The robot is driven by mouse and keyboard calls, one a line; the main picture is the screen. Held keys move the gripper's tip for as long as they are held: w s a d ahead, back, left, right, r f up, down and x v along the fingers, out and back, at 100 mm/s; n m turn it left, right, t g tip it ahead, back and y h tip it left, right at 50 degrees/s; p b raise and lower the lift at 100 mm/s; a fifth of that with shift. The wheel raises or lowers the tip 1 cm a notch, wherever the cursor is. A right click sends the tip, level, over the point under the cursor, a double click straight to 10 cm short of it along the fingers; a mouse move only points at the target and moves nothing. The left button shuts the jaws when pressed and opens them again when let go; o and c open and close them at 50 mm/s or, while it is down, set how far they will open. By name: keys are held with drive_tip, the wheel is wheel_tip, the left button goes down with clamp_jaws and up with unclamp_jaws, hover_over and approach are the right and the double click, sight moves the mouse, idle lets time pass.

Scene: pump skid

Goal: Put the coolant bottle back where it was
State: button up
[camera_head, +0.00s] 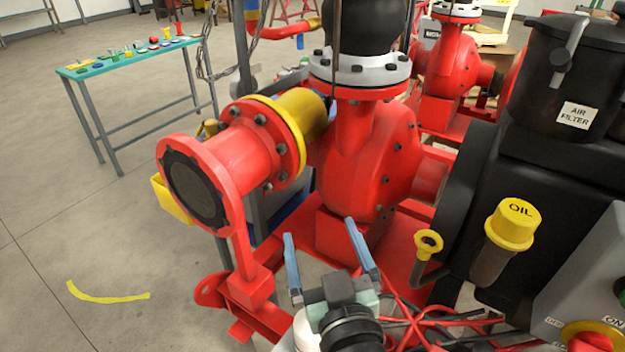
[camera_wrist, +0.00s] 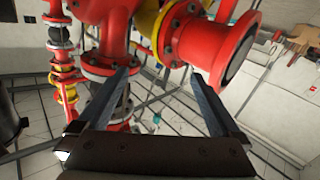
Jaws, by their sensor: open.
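I cannot make out a coolant bottle for certain in either view. A small blue object (camera_head: 300,41) stands far back behind the pump, too small to identify. My gripper (camera_head: 320,232) is in front of the red pump, its two blue-grey fingers spread apart with nothing between them. In the wrist view my gripper (camera_wrist: 164,75) also shows open and empty, with the red pump and its flanged pipe beyond the fingers.
At right are a black air filter housing (camera_head: 565,85), a yellow oil cap (camera_head: 512,224) and a grey control box (camera_head: 590,285). A teal-topped table (camera_head: 128,59) holds small parts. Floor at left is mostly clear.

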wheel_tip(320, 180, up, 16)
drive_tip(key=a+t, duration=0.1)
drive_tip(key=t, duration=0.2)
drive_tip(key=s+r+m+t+h, duration=0.1)
drive_tip(key=s+r, duration=0.4)
drive_tip(key=r, duration=0.6)
drive_tip(key=s+r+m+t+h, duration=0.2)
drive_tip(key=s+r+t, duration=0.3)
drive_tip(key=r, duration=0.7)
drive_tip(key=shift+a+r+m+t, duration=0.25)
drive_tip(key=shift+m+t, duration=0.15)
drive_tip(key=shift+t, duration=0.2)
